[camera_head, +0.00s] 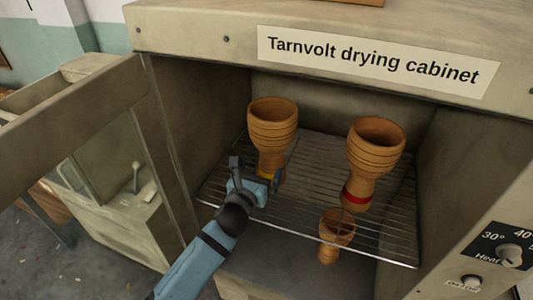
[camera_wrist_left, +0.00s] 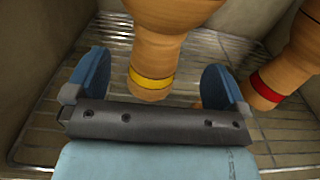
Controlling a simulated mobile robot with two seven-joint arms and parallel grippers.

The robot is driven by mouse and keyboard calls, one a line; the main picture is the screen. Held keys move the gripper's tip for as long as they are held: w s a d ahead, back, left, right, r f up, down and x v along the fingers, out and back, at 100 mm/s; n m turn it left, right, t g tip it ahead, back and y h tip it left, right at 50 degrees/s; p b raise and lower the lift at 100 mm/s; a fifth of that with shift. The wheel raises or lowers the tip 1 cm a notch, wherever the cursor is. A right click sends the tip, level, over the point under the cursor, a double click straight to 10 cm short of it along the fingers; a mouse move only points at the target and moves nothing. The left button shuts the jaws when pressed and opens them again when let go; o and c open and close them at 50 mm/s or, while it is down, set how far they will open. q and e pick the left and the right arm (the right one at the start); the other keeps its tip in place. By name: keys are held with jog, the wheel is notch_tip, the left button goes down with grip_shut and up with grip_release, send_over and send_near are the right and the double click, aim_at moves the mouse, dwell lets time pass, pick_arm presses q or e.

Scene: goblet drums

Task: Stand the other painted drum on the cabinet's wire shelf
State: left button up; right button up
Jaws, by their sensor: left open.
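A wooden goblet drum with a yellow band (camera_head: 272,128) stands upright on the wire shelf (camera_head: 300,222) at the left. A second drum with a red band (camera_head: 374,150) stands upright to its right on the same shelf. My left gripper (camera_head: 256,178) is open at the foot of the yellow-banded drum. In the left wrist view, that drum's yellow band (camera_wrist_left: 151,83) shows between the two spread fingers, and the red band (camera_wrist_left: 265,91) is off to the right. The left arm hides part of the yellow-banded drum's foot in the head view. My right gripper is not in view.
The drying cabinet (camera_head: 330,20) has side walls close around the shelf and a labelled top panel above. A smaller drum (camera_head: 334,238) with no band visible is below the shelf, seen partly through the wires. An opened door (camera_head: 75,125) is at the left; a dial (camera_head: 509,254) is at right.

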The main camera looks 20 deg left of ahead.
pick_arm(q)
jog(key=s, duration=0.4)
jog(key=shift+s, duration=0.2)
dwell(0.3)
